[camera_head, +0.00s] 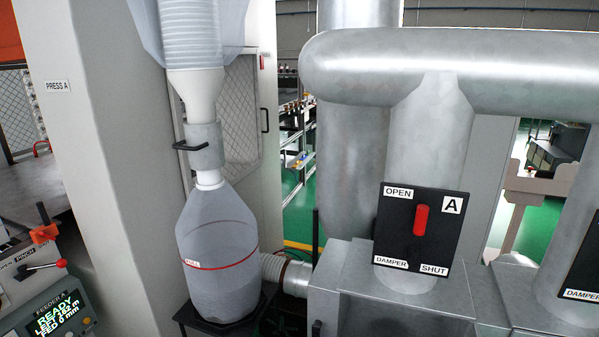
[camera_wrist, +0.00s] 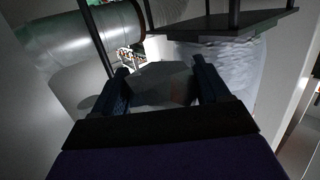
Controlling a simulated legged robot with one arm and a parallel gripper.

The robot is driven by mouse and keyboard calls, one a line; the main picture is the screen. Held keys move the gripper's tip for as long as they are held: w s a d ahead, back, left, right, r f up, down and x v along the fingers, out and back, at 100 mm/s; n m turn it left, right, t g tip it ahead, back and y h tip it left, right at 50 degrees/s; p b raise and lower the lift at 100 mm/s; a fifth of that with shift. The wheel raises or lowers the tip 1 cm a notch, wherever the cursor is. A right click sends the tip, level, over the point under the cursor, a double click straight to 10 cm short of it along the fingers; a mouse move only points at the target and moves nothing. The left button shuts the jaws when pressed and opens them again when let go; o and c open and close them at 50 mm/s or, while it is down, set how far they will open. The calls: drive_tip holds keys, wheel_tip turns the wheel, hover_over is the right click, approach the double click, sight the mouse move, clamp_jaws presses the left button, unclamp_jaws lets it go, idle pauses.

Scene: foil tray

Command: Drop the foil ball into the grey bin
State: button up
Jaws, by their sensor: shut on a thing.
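A dull grey faceted lump, which looks like the foil ball (camera_wrist: 163,84), sits between the two dark fingers of my gripper (camera_wrist: 161,70) in the wrist view. The gripper is shut on it. The ball's underside and the surface below it are dark and hard to read. My gripper and the ball do not show in the head view. I cannot pick out a grey bin for certain in either view.
The wrist view shows a metal pipe (camera_wrist: 85,45), a black stand (camera_wrist: 225,22) and a pale rounded surface (camera_wrist: 245,70) close beyond the fingers. The head view shows a clear collecting bag (camera_head: 217,245), a damper plate (camera_head: 423,235), ducts (camera_head: 460,62) and a feeder panel (camera_head: 55,315).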

drive_tip(key=f, duration=0.1)
drive_tip(key=a+f+b, duration=0.1)
drive_tip(key=f, duration=0.1)
drive_tip(key=shift+a+f, duration=0.15)
drive_tip(key=shift+f, duration=0.15)
drive_tip(key=o, duration=0.9)
drive_tip(key=shift+d+r, duration=0.1)
drive_tip(key=shift+d, duration=0.25)
drive_tip(key=shift+o, duration=0.6)
drive_tip(key=shift+a, duration=0.1)
drive_tip(key=shift+o, duration=0.2)
drive_tip(key=shift+a+f, duration=0.2)
drive_tip(key=shift+a, duration=0.55)
drive_tip(key=p+v, duration=0.7)
drive_tip(key=v, duration=1)
drive_tip(key=shift+s, duration=0.25)
